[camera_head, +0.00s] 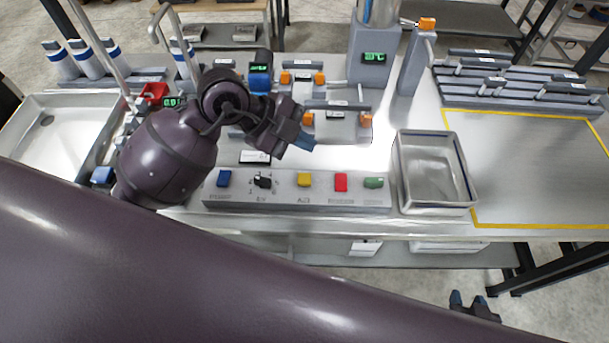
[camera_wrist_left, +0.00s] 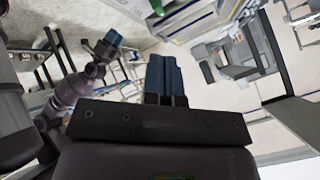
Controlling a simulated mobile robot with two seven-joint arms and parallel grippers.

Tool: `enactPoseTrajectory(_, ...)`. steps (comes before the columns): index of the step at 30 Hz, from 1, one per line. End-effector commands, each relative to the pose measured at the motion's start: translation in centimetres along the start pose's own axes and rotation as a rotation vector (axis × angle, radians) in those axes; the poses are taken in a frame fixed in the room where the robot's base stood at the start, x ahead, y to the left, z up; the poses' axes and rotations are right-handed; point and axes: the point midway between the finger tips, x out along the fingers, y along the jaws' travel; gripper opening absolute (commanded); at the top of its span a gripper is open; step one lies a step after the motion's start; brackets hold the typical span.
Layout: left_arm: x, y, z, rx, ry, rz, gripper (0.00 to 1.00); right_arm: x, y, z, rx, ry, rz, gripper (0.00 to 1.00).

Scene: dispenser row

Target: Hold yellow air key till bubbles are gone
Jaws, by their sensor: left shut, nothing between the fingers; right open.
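The yellow key (camera_head: 304,180) is in the middle of the grey key panel (camera_head: 285,203) at the bench's front. My left gripper (camera_head: 306,142) is shut and empty, above and behind the panel, apart from the yellow key in the picture. Its closed blue fingers also show in the left wrist view (camera_wrist_left: 165,75). My right gripper (camera_head: 469,300) is open and empty, low at the front right, below the bench edge. A clear tube (camera_head: 378,10) tops the grey column at the back, cut by the frame; I cannot make out bubbles.
Beside the yellow key are a blue key (camera_head: 224,178), a black knob (camera_head: 262,181), a red key (camera_head: 341,182) and a green key (camera_head: 373,183). A metal tray (camera_head: 472,190) stands right of the panel. The yellow-outlined area (camera_head: 540,165) at right is bare.

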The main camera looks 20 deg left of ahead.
Motion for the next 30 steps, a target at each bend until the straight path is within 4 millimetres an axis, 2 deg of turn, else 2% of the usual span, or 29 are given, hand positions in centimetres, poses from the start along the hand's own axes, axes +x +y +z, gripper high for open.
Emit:
enactPoseTrajectory(11,0.4,0.3,0.3,0.001,0.0,0.001,0.0,0.0,0.0,-0.1,0.0,0.002,0.0,0.41)
enactPoseTrajectory(21,3.0,2.2,2.2,0.0,0.0,0.003,0.0,0.0,0.0,-0.1,0.0,0.002,0.0,0.41)
enactPoseTrajectory(26,4.5,3.3,3.3,0.002,0.0,0.0,0.0,0.9,-0.1,0.8,-0.001,0.011,0.0,0.41)
enactPoseTrajectory(30,5.3,3.9,3.9,0.003,0.0,0.0,0.0,1.1,-0.1,0.4,-0.002,0.023,0.0,0.41)
